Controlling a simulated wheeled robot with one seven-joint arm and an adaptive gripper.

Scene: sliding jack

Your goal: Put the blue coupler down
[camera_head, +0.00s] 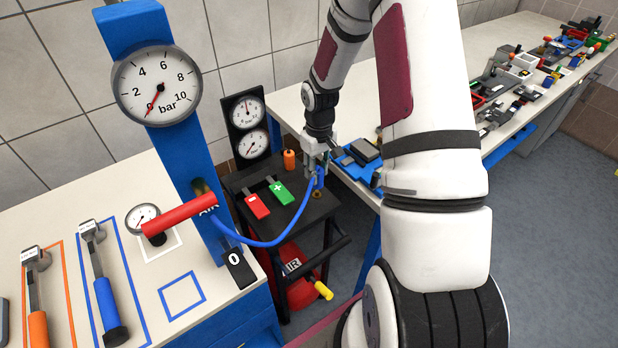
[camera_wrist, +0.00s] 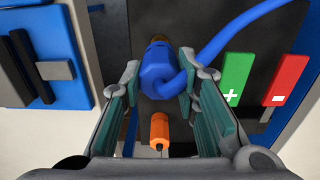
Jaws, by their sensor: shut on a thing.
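The blue coupler (camera_head: 320,179) is between the fingers of my gripper (camera_head: 317,160), over the right part of the black cart top. In the wrist view the coupler (camera_wrist: 158,72) sits between the two fingertips (camera_wrist: 160,84), with a blue hose running from it to the upper right. My gripper is shut on it. I cannot tell whether the coupler touches the cart top. The blue hose (camera_head: 262,244) sags across to the blue AIR post.
The black cart (camera_head: 305,214) carries a red minus button (camera_head: 257,206), a green plus button (camera_head: 281,192), an orange cylinder (camera_head: 289,159) and two gauges (camera_head: 248,125). A blue device (camera_head: 358,158) lies on the bench at right. The blue post (camera_head: 178,120) stands left.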

